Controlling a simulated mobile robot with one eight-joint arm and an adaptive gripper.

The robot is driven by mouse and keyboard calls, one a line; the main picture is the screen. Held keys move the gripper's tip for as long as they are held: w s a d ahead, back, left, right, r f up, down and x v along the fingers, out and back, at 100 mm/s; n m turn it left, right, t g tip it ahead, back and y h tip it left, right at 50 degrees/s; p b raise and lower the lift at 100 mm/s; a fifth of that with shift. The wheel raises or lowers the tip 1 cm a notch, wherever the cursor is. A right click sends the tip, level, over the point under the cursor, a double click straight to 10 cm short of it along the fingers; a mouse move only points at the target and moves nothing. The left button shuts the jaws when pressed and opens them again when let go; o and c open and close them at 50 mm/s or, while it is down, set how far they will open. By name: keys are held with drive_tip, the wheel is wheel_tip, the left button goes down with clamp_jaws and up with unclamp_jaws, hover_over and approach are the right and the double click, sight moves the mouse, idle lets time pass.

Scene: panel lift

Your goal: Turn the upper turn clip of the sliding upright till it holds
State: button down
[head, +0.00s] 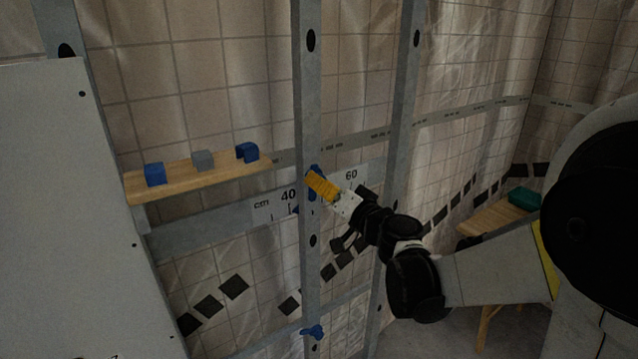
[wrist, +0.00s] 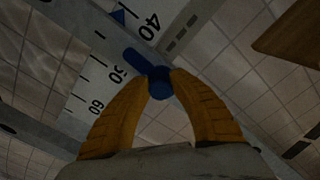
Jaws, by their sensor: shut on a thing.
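The upper turn clip (head: 316,170) is blue and sits on the grey sliding upright (head: 310,105), level with the measuring scale (head: 262,211). In the wrist view the clip (wrist: 135,59) shows a round knob and a flat lever pointing to the upper left, seemingly along the upright. My gripper (head: 313,178) reaches it from the lower right. Its orange fingers (wrist: 160,84) are shut on the clip's knob, one on each side. In the head view the fingers hide part of the clip. A lower blue clip (head: 312,331) sits near the upright's foot.
A second upright (head: 405,110) stands to the right, close to my arm. A wooden shelf (head: 190,184) with blue and grey blocks is at the left, beside a large pale panel (head: 70,200). A wooden bench (head: 490,222) with a green object (head: 524,198) stands at the right.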

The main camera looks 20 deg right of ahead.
drive_tip(key=shift+n, duration=0.5)
drive_tip(key=c, duration=1.1)
unclamp_jaws()
drive_tip(key=shift+c, duration=0.2)
drive_tip(key=v, duration=1.2)
